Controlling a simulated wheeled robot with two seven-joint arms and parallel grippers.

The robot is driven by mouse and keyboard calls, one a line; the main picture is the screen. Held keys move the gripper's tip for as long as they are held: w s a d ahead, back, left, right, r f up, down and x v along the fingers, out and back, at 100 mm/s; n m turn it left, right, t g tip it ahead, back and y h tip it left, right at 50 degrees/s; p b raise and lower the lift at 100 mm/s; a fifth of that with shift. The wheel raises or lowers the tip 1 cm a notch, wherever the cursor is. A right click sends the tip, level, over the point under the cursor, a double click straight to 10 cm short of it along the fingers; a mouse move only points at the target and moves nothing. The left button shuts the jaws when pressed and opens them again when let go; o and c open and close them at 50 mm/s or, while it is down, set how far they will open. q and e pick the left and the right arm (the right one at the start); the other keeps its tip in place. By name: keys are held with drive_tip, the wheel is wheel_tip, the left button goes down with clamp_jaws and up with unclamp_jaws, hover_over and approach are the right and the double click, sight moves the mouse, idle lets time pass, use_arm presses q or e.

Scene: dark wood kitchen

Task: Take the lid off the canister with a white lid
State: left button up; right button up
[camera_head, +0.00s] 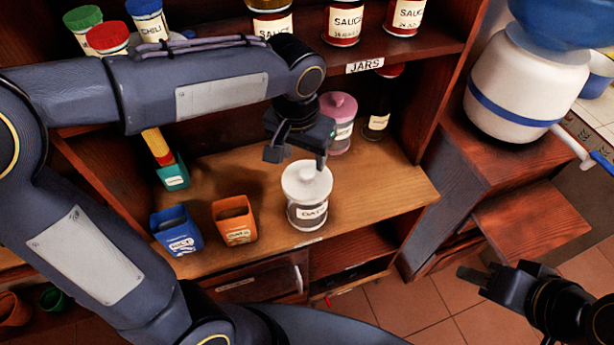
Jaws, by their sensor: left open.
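The canister with a white lid (307,181) stands upright on the wooden shelf board. Its body (308,218) is clear with a paper label, and the lid with its round knob sits on top. My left gripper (298,158) points down just above and behind the lid knob. Its two fingers are apart with nothing visible between them. I cannot tell whether a finger touches the lid. My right gripper (478,283) is at the lower right, over the floor, away from the canister. Its finger opening is not clear.
A pink-lidded canister (338,106) and a dark bottle (379,115) stand behind. A blue box (176,230) and an orange box (234,219) stand to the left. Sauce jars (343,21) line the upper shelf. Bare board (385,190) lies to the canister's right.

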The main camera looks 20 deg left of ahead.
sight(307, 172)
use_arm(q)
drive_tip(key=f, duration=0.5)
drive_tip(key=shift+w+d, duration=0.25)
drive_tip(key=shift+d, duration=0.05)
drive_tip(key=c, duration=1)
drive_tip(key=shift+r, duration=0.1)
drive_tip(key=shift+c, duration=0.2)
